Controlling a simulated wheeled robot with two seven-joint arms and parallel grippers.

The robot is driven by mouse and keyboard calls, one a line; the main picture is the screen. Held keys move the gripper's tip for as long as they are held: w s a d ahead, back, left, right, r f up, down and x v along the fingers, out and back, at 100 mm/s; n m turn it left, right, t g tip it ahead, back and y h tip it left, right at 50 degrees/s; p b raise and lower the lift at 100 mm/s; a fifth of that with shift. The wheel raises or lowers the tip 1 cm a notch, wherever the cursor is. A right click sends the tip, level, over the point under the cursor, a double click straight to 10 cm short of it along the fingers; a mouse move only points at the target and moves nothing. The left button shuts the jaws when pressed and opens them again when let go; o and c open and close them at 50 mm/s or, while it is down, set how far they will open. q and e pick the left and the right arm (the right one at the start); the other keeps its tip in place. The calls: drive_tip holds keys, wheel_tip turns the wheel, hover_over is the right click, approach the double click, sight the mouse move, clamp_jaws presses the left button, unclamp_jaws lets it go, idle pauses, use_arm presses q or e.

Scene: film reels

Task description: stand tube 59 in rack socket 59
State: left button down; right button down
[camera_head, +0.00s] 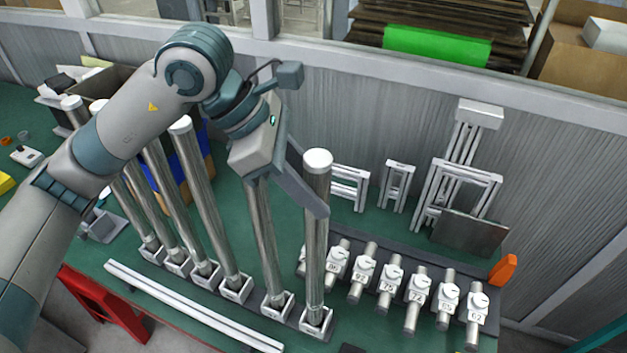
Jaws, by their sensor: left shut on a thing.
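Several long silver tubes stand in a row of white, numbered sockets on the green bench; the numbers are too small to read surely. My left gripper (312,190) is shut on the rightmost tube (317,245), below its white cap. This tube is close to upright, and its lower end meets the rightmost white socket (316,322); I cannot tell how deep it sits. The neighbouring tube (262,235) stands just left, its top hidden behind my gripper. I cannot read which one is 59. My right gripper is out of view.
Short numbered cylinders (418,300) lie on a dark rack at the right, close to the held tube. White frames (396,185) and a grey plate (470,232) stand behind. A white rail (190,305) lies along the front edge. Other tubes (200,195) stand close at left.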

use_arm(q)
drive_tip(key=shift+f+b, duration=0.4)
drive_tip(key=shift+f, duration=1.1)
drive_tip(key=shift+w+d+b, duration=0.1)
drive_tip(key=shift+d+b, duration=0.05)
drive_tip(key=shift+b, duration=0.35)
drive_tip(key=shift+b, duration=0.45)
idle(0.4)
idle(0.4)
drive_tip(key=shift+f+b, duration=0.65)
drive_tip(key=shift+b, duration=0.3)
drive_tip(key=c, duration=1.6)
unclamp_jaws()
